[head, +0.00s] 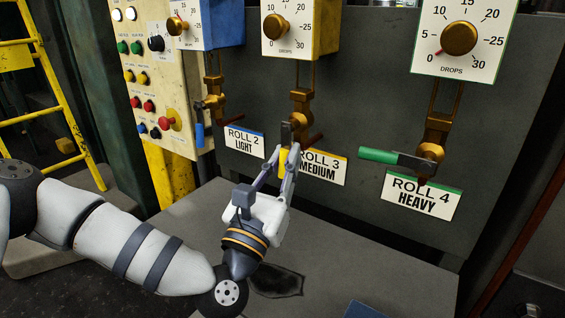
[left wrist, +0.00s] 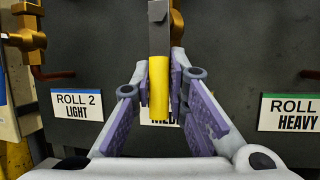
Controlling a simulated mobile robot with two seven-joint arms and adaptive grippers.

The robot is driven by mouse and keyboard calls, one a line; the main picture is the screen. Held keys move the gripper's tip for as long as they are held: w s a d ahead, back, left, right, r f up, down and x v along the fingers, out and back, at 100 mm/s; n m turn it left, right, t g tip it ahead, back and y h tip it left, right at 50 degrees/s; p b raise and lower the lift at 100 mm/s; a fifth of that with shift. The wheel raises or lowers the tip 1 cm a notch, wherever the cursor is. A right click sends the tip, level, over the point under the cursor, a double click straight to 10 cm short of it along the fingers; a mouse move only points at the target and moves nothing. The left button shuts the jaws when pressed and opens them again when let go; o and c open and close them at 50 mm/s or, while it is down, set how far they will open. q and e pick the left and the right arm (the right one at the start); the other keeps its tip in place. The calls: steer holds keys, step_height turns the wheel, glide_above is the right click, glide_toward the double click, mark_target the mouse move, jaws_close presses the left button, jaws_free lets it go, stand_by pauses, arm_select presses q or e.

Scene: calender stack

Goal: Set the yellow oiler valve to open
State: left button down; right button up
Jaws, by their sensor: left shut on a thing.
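The yellow oiler (head: 300,30) is the middle one on the dark panel, above the label ROLL 3 MEDIUM (head: 325,168). Its brass valve (head: 301,104) hangs below the dial. The yellow valve handle (head: 283,156) points downward; it also shows upright in the left wrist view (left wrist: 158,88), below its grey lever (left wrist: 159,28). My left gripper (head: 286,163) is shut on the yellow handle, with a purple-padded finger on each side of it in the left wrist view (left wrist: 161,88). The fingers partly hide the handle and label. My right gripper is not in view.
The blue handle (head: 200,135) of the ROLL 2 valve hangs down at left. The green handle (head: 378,155) of the ROLL 4 valve lies sideways at right. A cream button panel (head: 150,60) stands at left. The grey surface (head: 370,240) below is largely clear.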

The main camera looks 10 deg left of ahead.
arm_select(q)
steer(key=shift+r, duration=0.15)
steer(key=c, duration=1.6)
jaws_free()
steer(key=shift+s+f, duration=0.3)
steer(key=shift+s, duration=0.1)
steer(key=v, duration=1.1)
steer(key=shift+s+a+r, duration=0.1)
